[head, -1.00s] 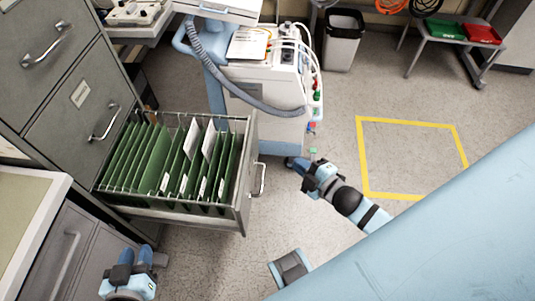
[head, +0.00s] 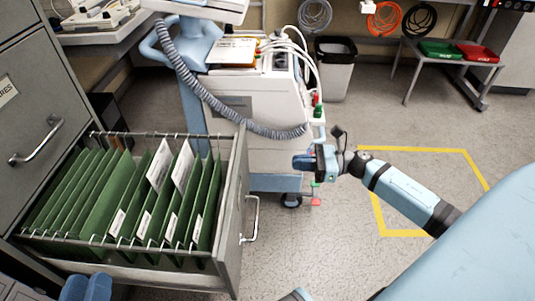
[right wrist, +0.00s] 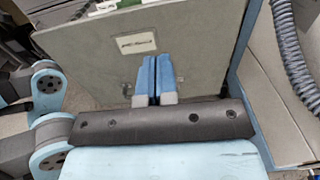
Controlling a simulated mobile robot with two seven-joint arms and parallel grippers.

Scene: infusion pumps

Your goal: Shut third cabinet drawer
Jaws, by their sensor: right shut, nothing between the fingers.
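The open drawer (head: 225,225) of the grey filing cabinet (head: 40,95) sticks out far to the right, filled with green hanging folders (head: 105,195). Its front carries a metal handle (head: 250,220). My right gripper (head: 303,162) is to the right of the drawer front, apart from it, fingers pointing left. In the right wrist view its blue fingers (right wrist: 155,78) are shut and empty, before the drawer's front panel (right wrist: 195,60) with its label. My left gripper (head: 86,288) is at the bottom edge, below the drawer; its opening is unclear.
A closed drawer with a handle (head: 38,140) is above the open one. A white and blue medical cart (head: 265,110) with a hose stands behind the open drawer. A bin (head: 335,68) and a small table with green and red trays are further back.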

